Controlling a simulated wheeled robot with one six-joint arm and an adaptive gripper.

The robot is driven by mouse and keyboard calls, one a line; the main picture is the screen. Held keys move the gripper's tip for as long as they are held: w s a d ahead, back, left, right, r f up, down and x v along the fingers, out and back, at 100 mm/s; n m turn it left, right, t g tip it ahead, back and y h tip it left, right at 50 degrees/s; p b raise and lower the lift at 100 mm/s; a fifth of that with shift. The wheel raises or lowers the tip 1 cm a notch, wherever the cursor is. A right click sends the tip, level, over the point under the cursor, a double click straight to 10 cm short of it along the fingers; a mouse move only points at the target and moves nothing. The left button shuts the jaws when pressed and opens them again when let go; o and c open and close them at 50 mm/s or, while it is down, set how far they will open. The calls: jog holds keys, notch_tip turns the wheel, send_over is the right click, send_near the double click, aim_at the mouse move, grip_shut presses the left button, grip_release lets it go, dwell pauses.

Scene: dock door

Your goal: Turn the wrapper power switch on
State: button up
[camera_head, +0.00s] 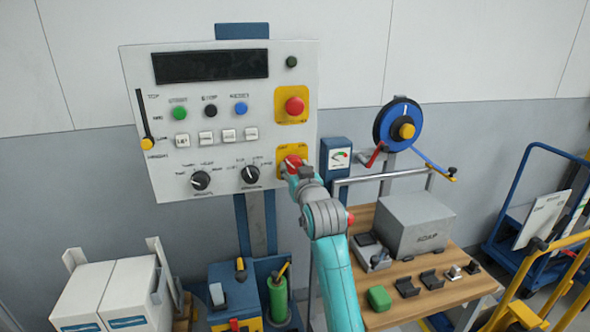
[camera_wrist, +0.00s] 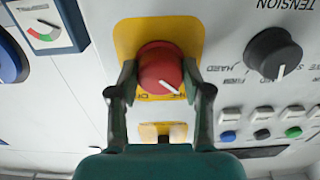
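The power switch (camera_wrist: 160,68) is a round red knob on a yellow plate (camera_wrist: 128,38), low on the right side of the white control panel (camera_head: 222,115). It also shows in the head view (camera_head: 291,162), partly covered by my arm. My gripper (camera_wrist: 160,72) has one finger on each side of the knob, and both fingertips appear to touch it. The knob's white mark slants toward the lower right in the wrist view, where the panel appears upside down. Small lettering beside the knob is partly hidden and not fully readable.
A red mushroom button (camera_head: 294,105) sits above the switch. A black dial (camera_wrist: 272,52) and a gauge box (camera_head: 338,157) flank it. A wooden bench (camera_head: 400,312) with a grey box (camera_head: 414,225) stands at the right.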

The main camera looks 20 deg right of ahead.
jog(key=c, duration=0.4)
jog(key=m, duration=0.4)
jog(key=shift+m, duration=0.3)
jog(key=m, duration=0.3)
jog(key=shift+m, duration=0.3)
jog(key=m, duration=0.5)
jog(key=shift+m, duration=2.4)
